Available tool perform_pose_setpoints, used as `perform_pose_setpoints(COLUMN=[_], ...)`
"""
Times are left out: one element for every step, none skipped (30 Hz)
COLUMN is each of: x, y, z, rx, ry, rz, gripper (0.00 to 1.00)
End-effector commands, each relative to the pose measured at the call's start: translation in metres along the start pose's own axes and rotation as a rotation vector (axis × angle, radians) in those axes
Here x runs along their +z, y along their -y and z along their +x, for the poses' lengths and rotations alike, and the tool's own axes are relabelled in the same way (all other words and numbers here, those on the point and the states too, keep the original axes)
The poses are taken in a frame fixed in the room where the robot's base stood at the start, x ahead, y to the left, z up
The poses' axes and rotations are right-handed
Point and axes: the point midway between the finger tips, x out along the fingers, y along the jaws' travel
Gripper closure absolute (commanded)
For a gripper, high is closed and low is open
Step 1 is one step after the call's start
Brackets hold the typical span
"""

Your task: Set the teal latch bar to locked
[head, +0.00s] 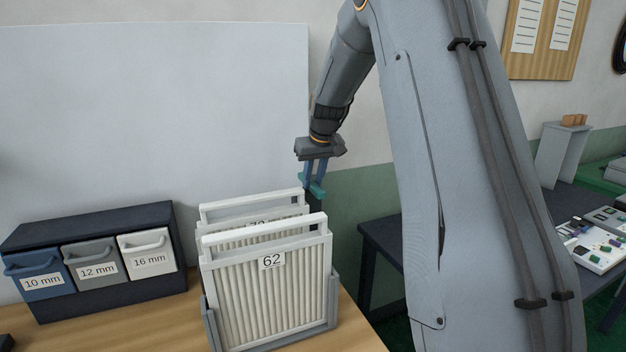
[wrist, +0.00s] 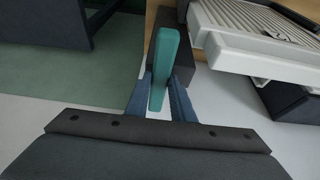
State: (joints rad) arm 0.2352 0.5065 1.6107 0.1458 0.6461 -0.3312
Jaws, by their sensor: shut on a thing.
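The teal latch bar (head: 312,185) shows in the head view behind the right end of the white filter frames. It sits on a dark post (head: 316,205). In the wrist view the teal latch bar (wrist: 165,62) lies lengthwise between my two blue fingers, in front of a dark block (wrist: 183,72). My gripper (head: 315,182) points down at the bar and is shut on it; it also shows in the wrist view (wrist: 163,84). The far end of the bar and any locked mark are hidden or not readable.
White filter frames marked 62 (head: 268,290) and one behind it stand in a grey holder (head: 334,300) close left of my gripper. A dark rack (head: 105,250) with 10, 12 and 16 mm drawers stands at left. A dark table (head: 378,235) is at right.

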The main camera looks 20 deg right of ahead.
Motion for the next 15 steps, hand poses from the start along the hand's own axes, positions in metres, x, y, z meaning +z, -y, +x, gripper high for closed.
perform_pose_setpoints(x=[0.000,0.000,0.000,0.000,0.000,0.000,0.000,-0.001,-0.001,-0.001,-0.001,-0.001,-0.001,-0.001,-0.001], y=[0.004,0.008,0.013,0.019,0.024,0.030,0.035,0.038,0.041,0.041,0.041,0.041,0.042,0.042,0.043], z=[0.000,0.000,0.000,0.000,0.000,0.000,0.000,0.000,0.000,0.000,-0.001,-0.001,-0.001,0.000,0.000], rx=[-0.001,-0.001,-0.001,-0.002,-0.002,-0.002,-0.002,-0.002,-0.001,-0.001,-0.001,-0.002,-0.002,-0.002,-0.003], ry=[0.000,0.001,0.001,0.001,0.001,0.001,0.000,0.000,0.000,0.000,0.000,0.000,0.000,0.000,0.000], rz=[-0.001,-0.002,-0.002,-0.003,-0.005,-0.004,-0.004,-0.003,-0.002,-0.001,0.000,0.000,-0.001,-0.001,-0.001], gripper=[1.00,1.00,1.00,1.00,1.00,1.00,1.00,1.00,1.00,1.00,1.00,1.00,1.00,1.00,1.00])
